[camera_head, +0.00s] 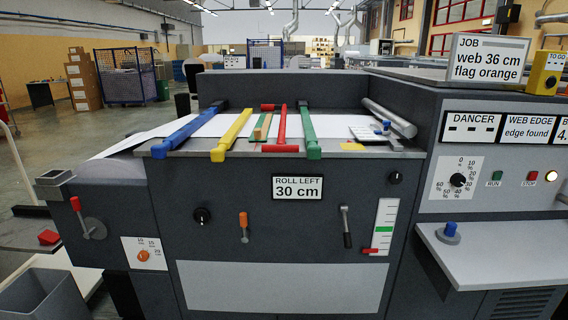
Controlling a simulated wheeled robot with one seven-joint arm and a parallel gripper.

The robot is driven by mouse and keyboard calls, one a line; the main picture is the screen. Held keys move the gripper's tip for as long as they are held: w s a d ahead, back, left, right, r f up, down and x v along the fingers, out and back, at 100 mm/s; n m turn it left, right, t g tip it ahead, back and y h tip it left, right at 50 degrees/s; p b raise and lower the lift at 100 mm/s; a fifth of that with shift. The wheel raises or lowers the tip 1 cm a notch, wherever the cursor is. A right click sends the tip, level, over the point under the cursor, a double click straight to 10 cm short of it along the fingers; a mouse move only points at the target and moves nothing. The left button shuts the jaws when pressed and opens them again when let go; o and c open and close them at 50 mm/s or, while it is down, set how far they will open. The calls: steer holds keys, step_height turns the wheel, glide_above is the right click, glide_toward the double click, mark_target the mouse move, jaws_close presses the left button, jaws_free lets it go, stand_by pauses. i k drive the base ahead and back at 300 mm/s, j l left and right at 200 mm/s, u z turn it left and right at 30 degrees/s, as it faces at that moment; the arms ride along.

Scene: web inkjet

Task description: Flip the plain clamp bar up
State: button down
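Several coloured bars lie flat across the white web (205,126) on top of the grey machine. They are a blue bar (188,131), a yellow bar (232,134), a red bar (283,122) with a crosspiece at each end, and a green bar (307,132). A plain grey round bar (389,117) lies at an angle to their right. None of the bars is labelled as the plain clamp bar, so I cannot tell which one it is. My gripper is not in view.
A wooden block with green (262,127) lies between the yellow and red bars. A blue-knobbed plate (374,133) sits right of the green bar. The front panel has an orange lever (243,226) and a black lever (345,226). A grey shelf (490,255) juts out at right.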

mark_target(314, 151)
steer(key=i+j, duration=0.2)
steer(key=i, duration=0.2)
steer(key=i+j, duration=0.2)
steer(key=i, duration=0.2)
steer(key=i+j, duration=0.2)
steer(key=i, duration=0.2)
steer(key=i+j, duration=0.2)
steer(key=i, duration=0.2)
steer(key=l+z, duration=0.05)
